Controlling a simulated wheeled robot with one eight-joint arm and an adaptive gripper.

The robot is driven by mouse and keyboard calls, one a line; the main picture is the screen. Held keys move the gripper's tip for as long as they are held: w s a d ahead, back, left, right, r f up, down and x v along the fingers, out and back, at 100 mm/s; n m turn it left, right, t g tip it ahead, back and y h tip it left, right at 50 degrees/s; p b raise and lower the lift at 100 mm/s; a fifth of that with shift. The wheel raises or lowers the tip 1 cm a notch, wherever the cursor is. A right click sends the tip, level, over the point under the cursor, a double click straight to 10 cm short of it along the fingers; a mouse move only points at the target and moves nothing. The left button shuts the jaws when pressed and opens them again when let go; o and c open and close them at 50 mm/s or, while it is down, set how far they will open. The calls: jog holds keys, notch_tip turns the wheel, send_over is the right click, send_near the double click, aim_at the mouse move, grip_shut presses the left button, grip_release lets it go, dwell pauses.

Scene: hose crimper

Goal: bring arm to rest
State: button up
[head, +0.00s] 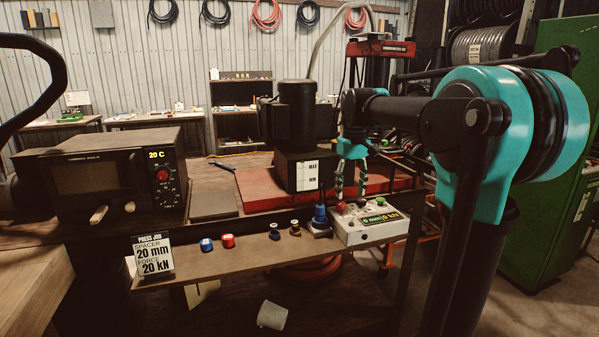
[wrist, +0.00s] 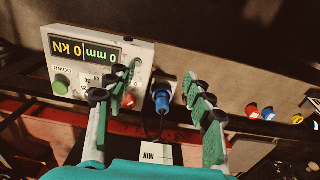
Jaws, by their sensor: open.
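My gripper (head: 350,178) hangs from my teal and black arm in the head view, pointing down behind the white control box (head: 375,222). In the wrist view my gripper (wrist: 165,95) is open, its green-padded fingers apart with nothing held between them. The control box (wrist: 90,65) there shows a display reading 0 mm and 0 kN, a green button and a red button. A blue-topped fitting (wrist: 162,97) with a black cable appears between the fingers, beyond them; whether anything touches it I cannot tell.
A shelf bears a blue piece (head: 206,244), a red piece (head: 228,240) and small spools (head: 295,228). A job card (head: 154,257) reads spacer 20 mm, force 20 kN. An oven-like unit (head: 110,180) stands left, a black pump (head: 298,130) at centre, a green cabinet (head: 555,150) right.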

jog(key=s+d+f+m+t, duration=0.2)
jog(key=s+f, duration=0.9)
jog(key=f, duration=0.2)
jog(key=s+d+f+m+t, duration=0.1)
jog(key=s+d+f+t, duration=0.1)
jog(key=s+f, duration=0.9)
notch_tip(320, 180, down, 3)
jog(key=shift+f+m, duration=0.2)
jog(key=shift+m, duration=0.2)
